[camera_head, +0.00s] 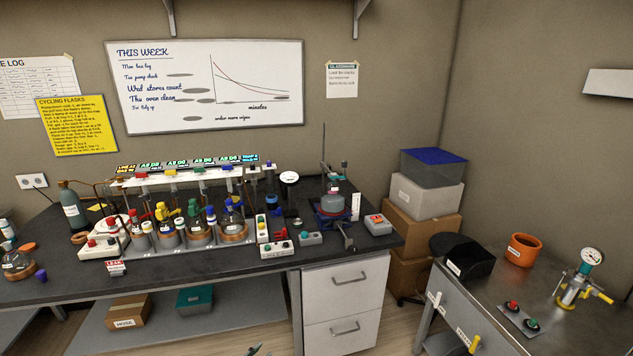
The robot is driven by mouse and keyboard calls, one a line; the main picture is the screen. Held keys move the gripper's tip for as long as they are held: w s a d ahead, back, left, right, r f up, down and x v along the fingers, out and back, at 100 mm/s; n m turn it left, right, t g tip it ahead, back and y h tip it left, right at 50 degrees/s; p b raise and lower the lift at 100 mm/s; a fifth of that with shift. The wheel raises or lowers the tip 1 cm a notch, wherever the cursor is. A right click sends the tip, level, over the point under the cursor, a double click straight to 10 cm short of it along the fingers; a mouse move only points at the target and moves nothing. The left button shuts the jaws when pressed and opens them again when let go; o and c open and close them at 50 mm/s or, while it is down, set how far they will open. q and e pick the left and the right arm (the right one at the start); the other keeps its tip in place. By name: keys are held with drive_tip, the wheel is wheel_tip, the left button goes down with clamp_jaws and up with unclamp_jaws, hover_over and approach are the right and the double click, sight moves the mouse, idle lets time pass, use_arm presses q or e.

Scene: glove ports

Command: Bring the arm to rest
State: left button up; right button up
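Only a small dark tip (256,350) shows at the bottom edge, left of the middle, in front of the bench. It looks like the end of my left gripper, cut off by the frame, and I cannot tell whether it is open or shut. It is low and apart from everything on the bench top. My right gripper and both arms are out of view.
A dark bench (190,268) carries a row of flasks with coloured stoppers, a red-grey vessel on a stand (333,205) and small switch boxes. A side table (545,285) at right holds an orange pot (523,250), black bin (468,256) and gauge valve (580,285).

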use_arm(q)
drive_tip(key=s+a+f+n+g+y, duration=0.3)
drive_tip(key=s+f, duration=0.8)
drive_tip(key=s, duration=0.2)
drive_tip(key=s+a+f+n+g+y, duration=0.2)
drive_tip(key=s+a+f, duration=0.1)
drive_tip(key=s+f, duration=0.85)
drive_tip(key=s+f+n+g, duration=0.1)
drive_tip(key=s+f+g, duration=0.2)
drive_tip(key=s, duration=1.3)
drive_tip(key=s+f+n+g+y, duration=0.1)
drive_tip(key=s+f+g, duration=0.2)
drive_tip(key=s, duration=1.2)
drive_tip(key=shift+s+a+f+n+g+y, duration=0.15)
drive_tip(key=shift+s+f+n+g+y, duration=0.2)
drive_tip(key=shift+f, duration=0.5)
